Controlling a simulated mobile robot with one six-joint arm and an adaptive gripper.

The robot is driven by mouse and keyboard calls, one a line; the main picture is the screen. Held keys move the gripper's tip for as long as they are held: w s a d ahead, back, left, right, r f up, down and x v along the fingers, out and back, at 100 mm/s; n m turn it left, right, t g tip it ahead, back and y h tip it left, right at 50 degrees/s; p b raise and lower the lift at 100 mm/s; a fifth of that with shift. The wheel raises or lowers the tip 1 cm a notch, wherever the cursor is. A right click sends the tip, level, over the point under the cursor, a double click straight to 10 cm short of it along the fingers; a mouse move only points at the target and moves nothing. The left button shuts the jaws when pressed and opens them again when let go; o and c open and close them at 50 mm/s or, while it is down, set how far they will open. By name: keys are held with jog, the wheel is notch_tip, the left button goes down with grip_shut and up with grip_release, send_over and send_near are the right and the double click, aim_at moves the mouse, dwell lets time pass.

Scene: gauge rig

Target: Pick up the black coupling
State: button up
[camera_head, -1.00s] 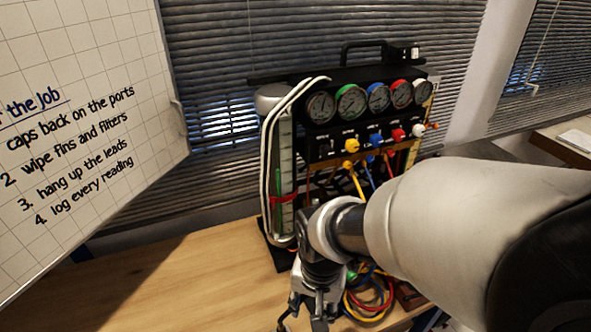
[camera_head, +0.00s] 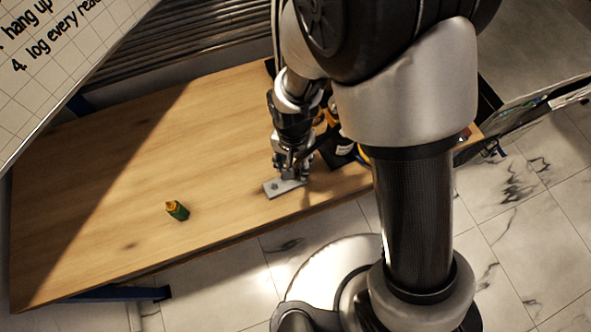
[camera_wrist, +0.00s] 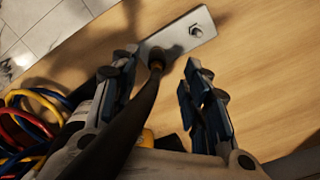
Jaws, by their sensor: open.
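In the wrist view a black hose rises from the lower left and ends in a dark coupling (camera_wrist: 156,61) with a brassy ring. This end appears at the near end of a pale metal plate (camera_wrist: 178,38); I cannot tell whether it is fixed there. My gripper (camera_wrist: 161,58) is open, its blue-padded fingers on either side of the coupling in the picture, with no visible grip. In the head view my gripper (camera_head: 290,172) is over the plate (camera_head: 271,189) near the table's front edge; the coupling cannot be made out there.
The wooden table (camera_head: 120,170) is largely clear to the left. A small green cylinder with an orange top (camera_head: 177,210) stands there. Coiled red, blue and yellow hoses (camera_wrist: 30,125) lie at the left of the wrist view. The tiled floor lies beyond the table's edge.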

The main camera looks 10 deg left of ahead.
notch_tip(320, 180, down, 6)
jog(key=shift+w+d+r+b, duration=0.15)
jog(key=shift+b, duration=1)
jog(key=shift+r, duration=0.1)
jog(key=shift+c, duration=0.6)
grip_shut()
